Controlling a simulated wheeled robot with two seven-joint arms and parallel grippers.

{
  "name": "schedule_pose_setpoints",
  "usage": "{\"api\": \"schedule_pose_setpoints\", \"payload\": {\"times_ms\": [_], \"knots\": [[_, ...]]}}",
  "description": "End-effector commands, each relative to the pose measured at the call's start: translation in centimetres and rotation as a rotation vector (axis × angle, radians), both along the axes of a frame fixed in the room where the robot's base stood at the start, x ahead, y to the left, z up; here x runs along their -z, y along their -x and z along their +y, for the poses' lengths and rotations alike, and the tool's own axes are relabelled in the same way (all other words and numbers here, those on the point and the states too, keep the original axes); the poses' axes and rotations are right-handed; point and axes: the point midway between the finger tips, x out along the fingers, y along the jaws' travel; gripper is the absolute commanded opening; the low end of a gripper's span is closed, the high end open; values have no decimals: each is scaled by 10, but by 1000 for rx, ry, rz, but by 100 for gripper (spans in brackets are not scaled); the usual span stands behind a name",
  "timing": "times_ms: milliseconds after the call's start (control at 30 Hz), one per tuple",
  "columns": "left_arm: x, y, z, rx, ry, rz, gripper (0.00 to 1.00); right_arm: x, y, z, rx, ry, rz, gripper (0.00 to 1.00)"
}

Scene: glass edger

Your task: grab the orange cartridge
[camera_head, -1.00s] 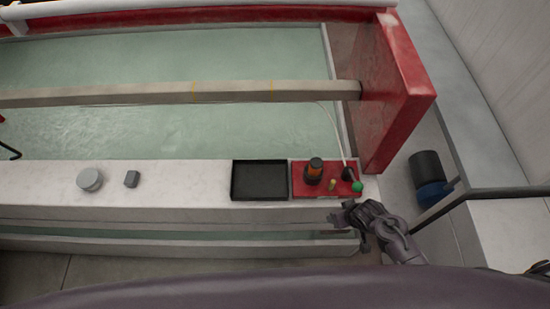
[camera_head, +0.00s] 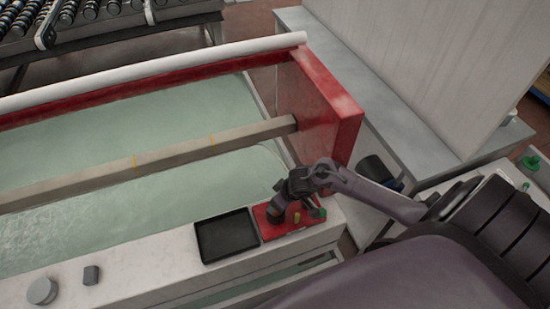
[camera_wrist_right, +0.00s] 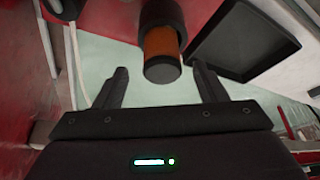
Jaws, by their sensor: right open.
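The orange cartridge (camera_head: 276,212), with dark ends, stands on the red mat (camera_head: 272,233) and is partly covered by my right gripper (camera_head: 285,194) in the head view. In the right wrist view the cartridge (camera_wrist_right: 160,42) shows its orange band and black end cap, centred between the two fingers. My right gripper (camera_wrist_right: 160,72) is open and empty, its fingertips spread on either side of the cap. I cannot tell how deep the fingers reach along it. My left gripper is not in view.
A black tray (camera_head: 201,244) lies left of the mat. A small yellow piece (camera_head: 297,217) and a green-topped piece (camera_head: 320,213) are on the mat. A red end wall (camera_head: 335,110) stands behind. A round grey knob (camera_head: 42,291) and a small grey block (camera_head: 91,275) sit on the ledge.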

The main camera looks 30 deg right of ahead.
Motion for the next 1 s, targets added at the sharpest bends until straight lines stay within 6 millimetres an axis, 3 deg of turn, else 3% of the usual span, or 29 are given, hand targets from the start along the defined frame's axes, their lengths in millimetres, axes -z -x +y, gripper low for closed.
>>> {"api": "schedule_pose_setpoints", "payload": {"times_ms": [200,533,900,1000], "knots": [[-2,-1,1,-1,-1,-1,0,28,-7,4,1,-2,0,65],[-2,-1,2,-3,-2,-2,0,34,-9,5,0,0,-1,65],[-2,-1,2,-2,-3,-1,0,34,-9,5,0,0,-1,16],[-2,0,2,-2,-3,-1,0,33,-10,5,0,0,-2,13]]}}
